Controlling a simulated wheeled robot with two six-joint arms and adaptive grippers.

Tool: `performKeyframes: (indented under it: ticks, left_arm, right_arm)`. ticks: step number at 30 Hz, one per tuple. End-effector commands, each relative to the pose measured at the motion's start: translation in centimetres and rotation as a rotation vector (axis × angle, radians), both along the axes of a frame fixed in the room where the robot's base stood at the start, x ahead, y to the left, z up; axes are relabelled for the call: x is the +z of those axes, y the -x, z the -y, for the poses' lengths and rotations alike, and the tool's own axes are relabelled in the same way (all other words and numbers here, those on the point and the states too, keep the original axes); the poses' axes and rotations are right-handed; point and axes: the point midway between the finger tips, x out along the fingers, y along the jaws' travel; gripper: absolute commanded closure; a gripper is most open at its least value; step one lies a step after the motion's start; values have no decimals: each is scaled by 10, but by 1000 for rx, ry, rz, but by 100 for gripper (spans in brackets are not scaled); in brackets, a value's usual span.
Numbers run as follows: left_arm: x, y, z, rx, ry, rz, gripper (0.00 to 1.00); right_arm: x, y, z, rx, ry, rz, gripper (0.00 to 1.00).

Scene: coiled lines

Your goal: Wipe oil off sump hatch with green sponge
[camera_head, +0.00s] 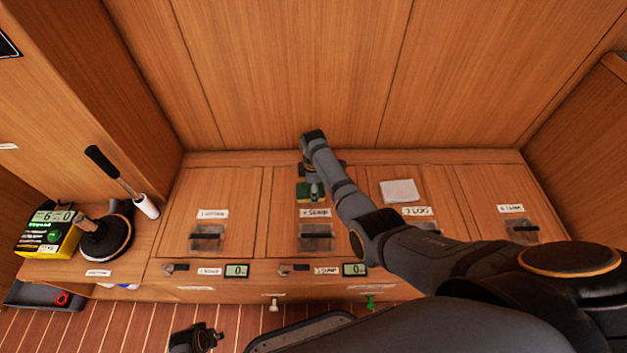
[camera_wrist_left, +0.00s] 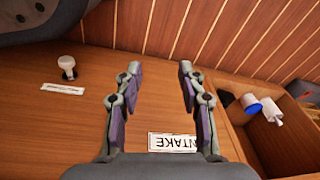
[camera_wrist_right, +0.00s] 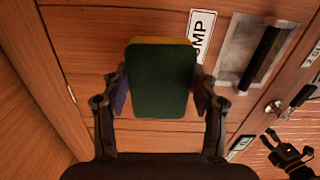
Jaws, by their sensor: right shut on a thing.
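The sump hatch (camera_head: 282,228) is a wooden lid in the counter with a "SUMP" label and a recessed handle plate; it also shows in the right wrist view (camera_wrist_right: 90,88). My right gripper (camera_head: 314,188) is shut on the green sponge (camera_wrist_right: 160,80), which has a yellow layer, over the hatch's far part. I cannot tell whether the sponge touches the wood. No oil is clearly visible; the sponge and arm hide part of the lid. My left gripper (camera_wrist_left: 158,75) is open and empty, near an "INTAKE" label low on the counter front.
Neighbouring hatches flank it, with a white cloth (camera_head: 400,191) on the log hatch. At left stand a yellow-black box (camera_head: 50,232), a dark round-based tool (camera_head: 103,238) and a black-handled roller (camera_head: 120,180). Digital displays (camera_head: 237,270) and latches line the counter's front edge.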

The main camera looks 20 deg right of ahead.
Motion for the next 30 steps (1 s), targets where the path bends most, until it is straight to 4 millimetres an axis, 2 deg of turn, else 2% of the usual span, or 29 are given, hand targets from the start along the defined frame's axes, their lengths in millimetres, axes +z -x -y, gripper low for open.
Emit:
performKeyframes:
  ticks: [16,30]
  left_arm:
    - [-34,31,-13,-2,-19,6,60]
    - [-44,68,-16,-1,-22,-8,60]
  right_arm:
    - [16,1,-1,-5,0,0,75]
    - [36,2,-1,-12,0,0,75]
